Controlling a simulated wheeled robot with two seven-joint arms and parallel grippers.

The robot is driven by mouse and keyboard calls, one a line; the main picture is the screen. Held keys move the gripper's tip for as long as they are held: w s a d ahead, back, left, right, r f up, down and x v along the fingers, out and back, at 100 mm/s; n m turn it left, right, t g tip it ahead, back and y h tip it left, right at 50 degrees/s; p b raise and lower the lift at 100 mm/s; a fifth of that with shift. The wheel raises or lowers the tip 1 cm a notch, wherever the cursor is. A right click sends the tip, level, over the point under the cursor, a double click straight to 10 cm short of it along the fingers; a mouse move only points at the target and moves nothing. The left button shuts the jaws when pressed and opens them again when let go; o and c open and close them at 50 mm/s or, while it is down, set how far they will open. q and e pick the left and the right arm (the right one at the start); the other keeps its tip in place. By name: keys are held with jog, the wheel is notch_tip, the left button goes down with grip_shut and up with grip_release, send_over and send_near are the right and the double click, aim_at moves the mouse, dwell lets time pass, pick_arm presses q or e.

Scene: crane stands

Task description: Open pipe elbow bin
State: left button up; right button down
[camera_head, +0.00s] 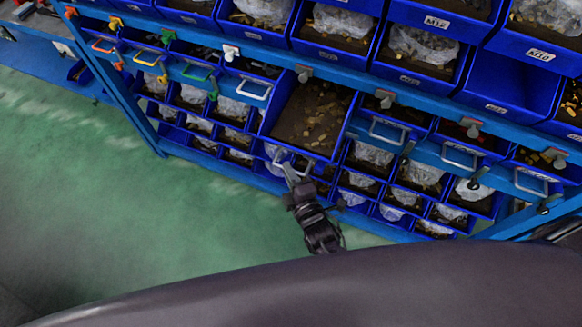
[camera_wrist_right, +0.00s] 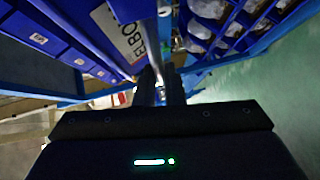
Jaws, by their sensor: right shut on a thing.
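A large blue bin (camera_head: 309,117) with small brown parts on its dark floor is pulled out from the rack, standing forward of the bins beside it. My right gripper (camera_head: 291,172) is at its front edge, shut on the bin's metal handle (camera_head: 279,158). In the right wrist view the two dark fingers (camera_wrist_right: 160,85) close around the grey handle bar (camera_wrist_right: 155,40). A white label (camera_wrist_right: 128,25) with the letters "ELBO" shows beside the bar. The left gripper is not in view.
Closed drawers with metal handles (camera_head: 388,131) flank the open bin. Smaller bins (camera_head: 372,153) sit below. The green floor (camera_head: 90,190) at left is clear.

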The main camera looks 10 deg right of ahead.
jog(key=c, duration=1.5)
grip_release()
jog(key=shift+s, duration=0.1)
jog(key=b+v, duration=0.1)
jog(key=v, duration=0.6)
jog(key=shift+s+d+b, duration=0.1)
jog(key=shift+s+b, duration=0.25)
jog(key=shift+b, duration=0.05)
